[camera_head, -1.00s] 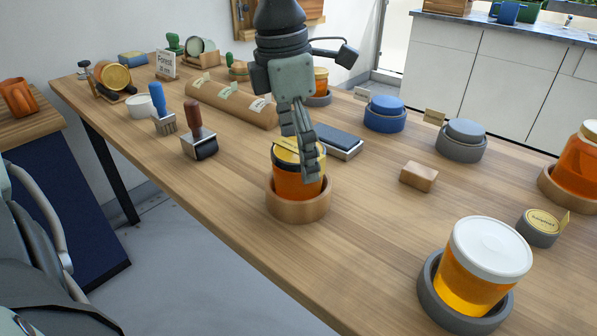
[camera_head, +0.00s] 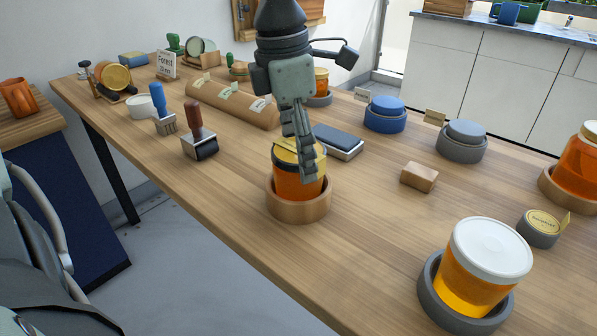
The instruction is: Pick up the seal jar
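The seal jar, as far as I can tell, is the orange honey jar (camera_head: 289,184) with a dark band and yellowish top. It stands upright in a round wooden holder (camera_head: 298,210) near the table's middle front edge. My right gripper (camera_head: 309,176) comes down from the top of the picture, its fingers pointing down at the jar. One finger crosses the near side of the lid and jar. The far finger is mostly hidden, so its grip on the jar is unclear. The jar's base is hidden inside the holder. My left gripper is not in view.
An amber jar with a white lid (camera_head: 489,248) stands in a grey holder at front right. Another orange jar (camera_head: 577,166) is at the right edge.

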